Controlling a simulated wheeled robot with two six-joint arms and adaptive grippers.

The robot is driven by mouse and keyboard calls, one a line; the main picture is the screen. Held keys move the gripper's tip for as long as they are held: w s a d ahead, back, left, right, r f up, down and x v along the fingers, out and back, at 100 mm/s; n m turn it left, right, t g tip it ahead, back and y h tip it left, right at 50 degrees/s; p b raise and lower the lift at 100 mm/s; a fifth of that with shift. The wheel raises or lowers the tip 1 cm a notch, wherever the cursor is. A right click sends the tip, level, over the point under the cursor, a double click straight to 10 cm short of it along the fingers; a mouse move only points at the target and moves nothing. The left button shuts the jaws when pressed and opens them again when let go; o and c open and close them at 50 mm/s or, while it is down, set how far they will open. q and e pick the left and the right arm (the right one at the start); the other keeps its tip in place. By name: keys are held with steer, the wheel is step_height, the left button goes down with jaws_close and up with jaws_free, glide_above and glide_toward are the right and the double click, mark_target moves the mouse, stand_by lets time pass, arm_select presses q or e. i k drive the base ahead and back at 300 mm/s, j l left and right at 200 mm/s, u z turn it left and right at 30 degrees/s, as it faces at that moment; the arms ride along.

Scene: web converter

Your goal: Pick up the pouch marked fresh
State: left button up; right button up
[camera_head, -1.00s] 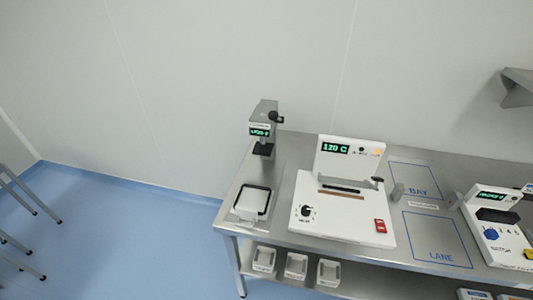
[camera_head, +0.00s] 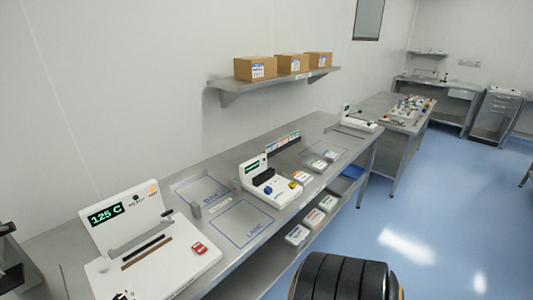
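I cannot pick out a pouch marked fresh; the labels here are too small to read. Several small pale labelled items lie on the bench, one of them a front item (camera_head: 302,177) right of the second white machine. More pale labelled items, such as the nearest one (camera_head: 297,235), sit on the lower shelf. I cannot tell whether any of these is a pouch. Neither of my grippers is in view.
A white machine (camera_head: 205,262) reading 125 C stands at the near left. Blue-outlined BAY (camera_head: 190,190) and LANE (camera_head: 243,222) areas on the steel bench are clear. A wall shelf (camera_head: 285,82) holds three cardboard boxes. A dark banded object (camera_head: 345,277) fills the bottom edge. Blue floor is open at right.

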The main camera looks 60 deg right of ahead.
mark_target(301, 178)
steer(key=z, duration=2.3)
